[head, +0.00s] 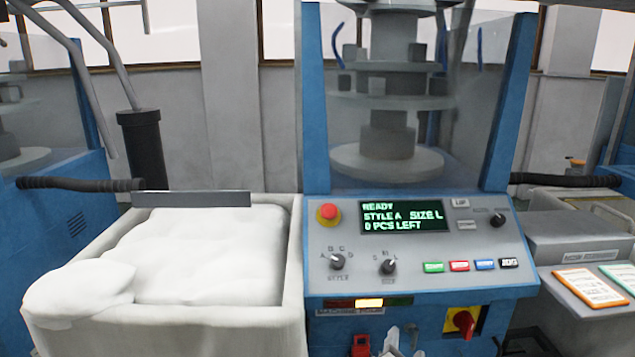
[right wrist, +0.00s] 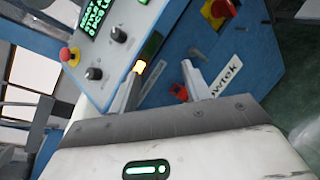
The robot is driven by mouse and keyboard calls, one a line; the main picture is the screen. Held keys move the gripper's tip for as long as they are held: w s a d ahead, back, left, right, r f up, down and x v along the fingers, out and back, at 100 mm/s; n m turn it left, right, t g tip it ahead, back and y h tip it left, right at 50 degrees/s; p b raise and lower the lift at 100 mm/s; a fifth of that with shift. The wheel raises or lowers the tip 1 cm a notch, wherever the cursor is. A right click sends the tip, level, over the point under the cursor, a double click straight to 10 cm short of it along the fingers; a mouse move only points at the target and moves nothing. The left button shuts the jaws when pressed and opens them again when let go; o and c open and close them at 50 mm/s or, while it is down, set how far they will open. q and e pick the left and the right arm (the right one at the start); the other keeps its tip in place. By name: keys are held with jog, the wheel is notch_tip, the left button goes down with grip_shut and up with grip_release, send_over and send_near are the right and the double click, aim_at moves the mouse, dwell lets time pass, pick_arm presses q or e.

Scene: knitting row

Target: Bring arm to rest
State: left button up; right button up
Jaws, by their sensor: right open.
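My right gripper (head: 402,340) shows at the bottom edge of the head view, in front of the lower front of the blue knitting machine (head: 312,110). Only its pale fingertips show there. In the right wrist view my right gripper (right wrist: 160,80) has its two fingers apart with nothing between them. They point toward the machine's blue front below the control panel (head: 335,295). Whether they touch it is not clear. My left gripper is in neither view.
The panel carries a red stop button (head: 328,213), knobs, coloured buttons and a display (head: 403,216) reading "READY", "STYLE A SIZE L", "0 PCS LEFT". Below are a lit amber lamp (head: 369,303) and a red-yellow switch (head: 464,322). A bin (head: 200,318) of white material stands left; cards (head: 590,289) lie right.

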jog(key=s+f+m+g+y, duration=0.2)
jog(key=s+f+m, duration=0.5)
jog(key=s+m, duration=0.4)
jog(key=s+f+m+g+y, duration=0.3)
jog(key=s+f+m+y, duration=0.2)
jog(key=s+m, duration=0.6)
notch_tip(320, 180, down, 3)
jog(key=shift+a+r+m, duration=0.15)
jog(key=shift+m, duration=0.15)
